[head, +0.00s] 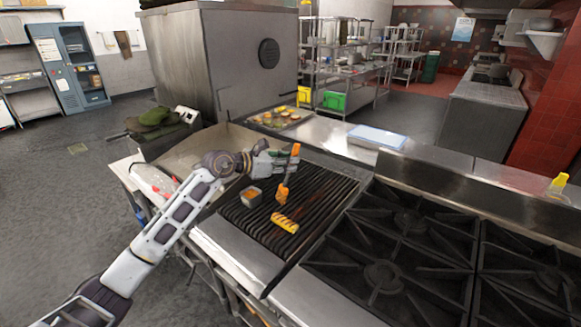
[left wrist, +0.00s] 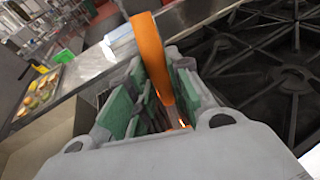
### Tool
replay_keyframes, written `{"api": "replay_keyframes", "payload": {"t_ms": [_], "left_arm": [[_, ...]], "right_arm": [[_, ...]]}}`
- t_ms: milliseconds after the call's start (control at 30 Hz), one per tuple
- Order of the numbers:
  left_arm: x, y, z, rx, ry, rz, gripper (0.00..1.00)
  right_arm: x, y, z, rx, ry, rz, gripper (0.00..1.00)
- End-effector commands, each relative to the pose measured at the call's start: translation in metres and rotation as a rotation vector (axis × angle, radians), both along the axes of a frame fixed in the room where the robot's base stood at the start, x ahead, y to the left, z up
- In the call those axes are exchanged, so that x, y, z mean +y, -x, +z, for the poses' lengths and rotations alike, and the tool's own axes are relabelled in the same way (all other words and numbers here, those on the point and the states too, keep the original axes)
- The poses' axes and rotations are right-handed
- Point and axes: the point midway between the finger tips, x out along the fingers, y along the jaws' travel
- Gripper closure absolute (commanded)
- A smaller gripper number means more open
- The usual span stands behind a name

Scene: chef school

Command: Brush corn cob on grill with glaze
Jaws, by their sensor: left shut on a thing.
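The corn cob (head: 285,222) lies on the black grill (head: 325,193), yellow with darker marks. My left gripper (head: 287,166) is shut on the brush (head: 283,190), which has an orange handle and an orange lower end. The brush is held roughly upright over the grill, behind the corn cob in the head view and apart from it in the picture. The orange handle (left wrist: 151,50) also stands between the green-padded fingers in the left wrist view. A small square metal container (head: 251,196) sits on the grill to the left of the brush. My right gripper does not show.
Stove burners (head: 384,276) with black grates lie to the right of the grill. A tray of food (head: 280,117) and a white-blue board (head: 378,137) are on the counter behind. A bottle with a yellow top (head: 559,183) stands at the far right.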

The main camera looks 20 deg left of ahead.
Motion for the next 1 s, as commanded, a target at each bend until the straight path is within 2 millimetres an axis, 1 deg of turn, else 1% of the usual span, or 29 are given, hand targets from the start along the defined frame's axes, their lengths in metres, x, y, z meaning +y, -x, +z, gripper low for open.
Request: {"api": "replay_keyframes", "payload": {"t_ms": [33, 200, 467, 567, 767, 867, 1000], "left_arm": [[0.002, -0.001, 0.006, -0.002, 0.0, 0.001, 1.0], [0.008, -0.002, 0.014, -0.001, -0.001, 0.002, 1.0], [0.009, -0.002, 0.016, 0.0, 0.0, 0.0, 1.0], [0.009, -0.002, 0.016, 0.0, 0.0, 0.001, 1.0], [0.009, -0.002, 0.02, 0.0, 0.0, 0.001, 1.0], [0.009, -0.002, 0.026, -0.002, 0.0, 0.001, 1.0], [0.009, -0.002, 0.035, -0.001, 0.0, 0.001, 1.0]], "right_arm": [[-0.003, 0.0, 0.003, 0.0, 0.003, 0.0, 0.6], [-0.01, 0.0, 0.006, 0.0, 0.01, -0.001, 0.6], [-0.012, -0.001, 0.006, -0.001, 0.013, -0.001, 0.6], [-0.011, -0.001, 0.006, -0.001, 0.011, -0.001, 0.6], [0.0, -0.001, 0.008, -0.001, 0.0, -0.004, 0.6], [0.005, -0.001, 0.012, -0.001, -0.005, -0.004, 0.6], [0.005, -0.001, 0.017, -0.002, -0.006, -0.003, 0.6]]}}
